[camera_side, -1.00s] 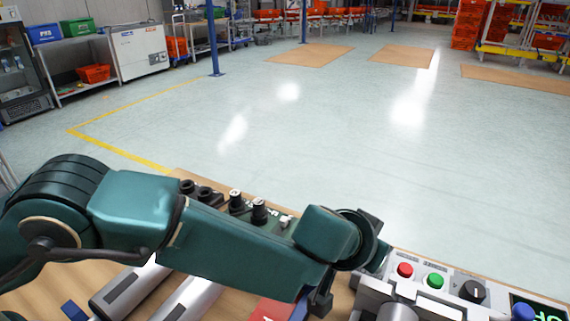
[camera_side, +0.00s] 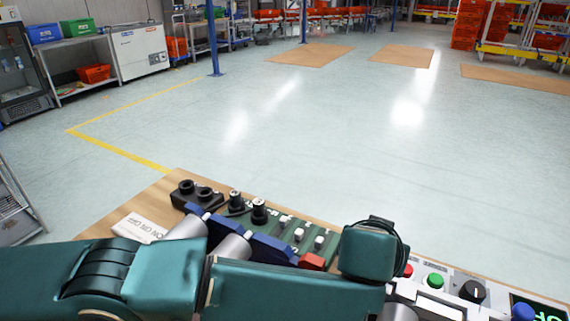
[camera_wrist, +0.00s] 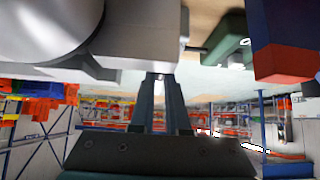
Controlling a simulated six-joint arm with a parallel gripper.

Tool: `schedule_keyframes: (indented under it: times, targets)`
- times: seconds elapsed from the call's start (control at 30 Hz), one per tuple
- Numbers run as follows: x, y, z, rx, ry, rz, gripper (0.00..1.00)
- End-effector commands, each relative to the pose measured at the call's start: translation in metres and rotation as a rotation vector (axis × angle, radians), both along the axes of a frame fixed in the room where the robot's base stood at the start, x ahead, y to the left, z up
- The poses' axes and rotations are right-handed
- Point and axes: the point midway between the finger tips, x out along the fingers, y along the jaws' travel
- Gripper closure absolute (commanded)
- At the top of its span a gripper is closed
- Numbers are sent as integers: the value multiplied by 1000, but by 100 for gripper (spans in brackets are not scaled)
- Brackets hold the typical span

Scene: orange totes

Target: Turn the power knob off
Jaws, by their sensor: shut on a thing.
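A black knob (camera_side: 473,291) with a pale pointer mark sits on the light grey control panel (camera_side: 455,276) at the lower right of the side view. I cannot read its label or its exact setting. My gripper's fingertips are hidden in the side view, behind my wrist, left of the knob. In the wrist view my gripper (camera_wrist: 160,78) has its dark fingers close together. Their tips meet the edge of a pale grey block (camera_wrist: 140,45). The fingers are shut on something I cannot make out. The knob is not recognisable in the wrist view.
A green button (camera_side: 436,280) and a blue button (camera_side: 523,312) flank the knob on the panel. A green board (camera_side: 285,230) with black connectors and switches lies left of my wrist. A red and blue block (camera_wrist: 285,60) is near the fingers. Open floor lies beyond.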

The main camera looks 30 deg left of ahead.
Motion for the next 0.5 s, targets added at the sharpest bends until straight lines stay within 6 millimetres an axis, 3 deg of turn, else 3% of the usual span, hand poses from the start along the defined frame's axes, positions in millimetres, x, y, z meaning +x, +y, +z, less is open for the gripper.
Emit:
schedule_keyframes:
  times: [0.43, 0.47, 0.5]
  targets:
    - [-2, 0, 0, 2, 4, 8, 100]
    - [-2, 0, 0, 2, 4, 8, 75]
    - [-2, 0, 0, 2, 5, 8, 60]
